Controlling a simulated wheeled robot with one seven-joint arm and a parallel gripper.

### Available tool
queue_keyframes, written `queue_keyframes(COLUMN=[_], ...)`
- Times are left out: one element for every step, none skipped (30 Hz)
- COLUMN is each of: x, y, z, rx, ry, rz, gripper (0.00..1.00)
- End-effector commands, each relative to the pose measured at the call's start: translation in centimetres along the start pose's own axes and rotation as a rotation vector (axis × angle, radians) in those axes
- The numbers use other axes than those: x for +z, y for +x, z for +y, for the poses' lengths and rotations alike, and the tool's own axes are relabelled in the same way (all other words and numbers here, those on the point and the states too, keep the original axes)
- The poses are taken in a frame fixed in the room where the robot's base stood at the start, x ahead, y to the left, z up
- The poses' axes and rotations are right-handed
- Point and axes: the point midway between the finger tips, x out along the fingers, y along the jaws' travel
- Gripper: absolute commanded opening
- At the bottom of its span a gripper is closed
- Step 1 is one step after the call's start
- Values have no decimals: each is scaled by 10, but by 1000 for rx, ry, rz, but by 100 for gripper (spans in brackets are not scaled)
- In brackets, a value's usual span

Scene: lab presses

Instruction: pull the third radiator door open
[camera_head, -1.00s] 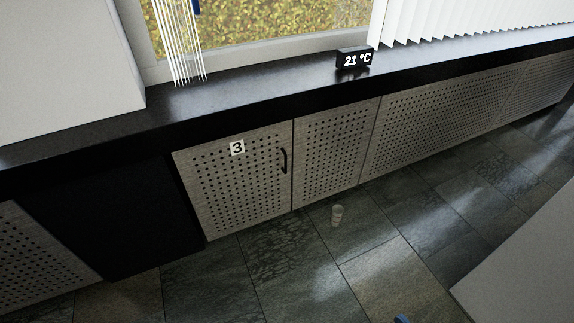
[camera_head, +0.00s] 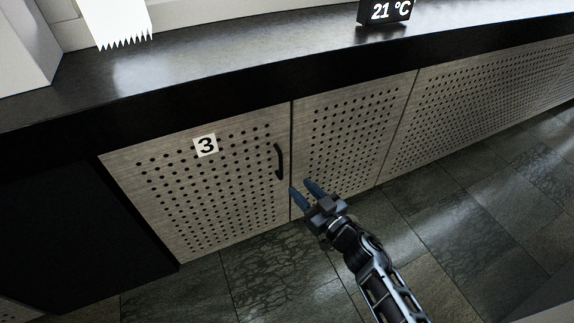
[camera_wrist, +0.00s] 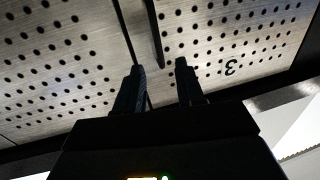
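The third radiator door (camera_head: 215,190) is a perforated light wood panel with a white "3" label (camera_head: 205,145). It is closed, flush with the panel beside it. Its black curved handle (camera_head: 279,162) stands upright near the door's right edge. My gripper (camera_head: 300,187) is open and empty, just right of and below the handle in the head view, apart from it. In the wrist view, the handle (camera_wrist: 155,32) shows ahead, in line with the gap between my open fingers (camera_wrist: 158,66). The label appears upside down there (camera_wrist: 231,68).
A dark countertop (camera_head: 200,92) overhangs the door and carries a temperature display (camera_head: 386,11) reading 21 °C. A black section (camera_head: 75,220) lies left of the door. Another perforated panel (camera_head: 350,130) adjoins on the right. The tiled floor (camera_head: 260,275) before the door looks clear.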

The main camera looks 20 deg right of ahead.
Motion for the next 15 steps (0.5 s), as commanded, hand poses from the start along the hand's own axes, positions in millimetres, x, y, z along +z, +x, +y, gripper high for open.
queue_keyframes(x=[3,3,3,3,3,3,3,3,4,4,4,4,3,3,4], y=[4,6,10,13,16,21,26,30,37,42,46,52,57,61,65], z=[1,1,2,2,2,2,2,2,1,1,2,2,2,2,2], rx=[-2,-3,-3,-3,-3,-3,-3,-4,-4,-4,-3,-3,-3,-3,-2], ry=[1,1,2,2,2,1,0,-1,-1,0,0,1,0,0,0], rz=[-1,0,1,1,1,1,1,2,1,1,2,2,2,2,1], gripper=[38,38,38,38,38,38,38,38,38,38,38,38,38,38,38])
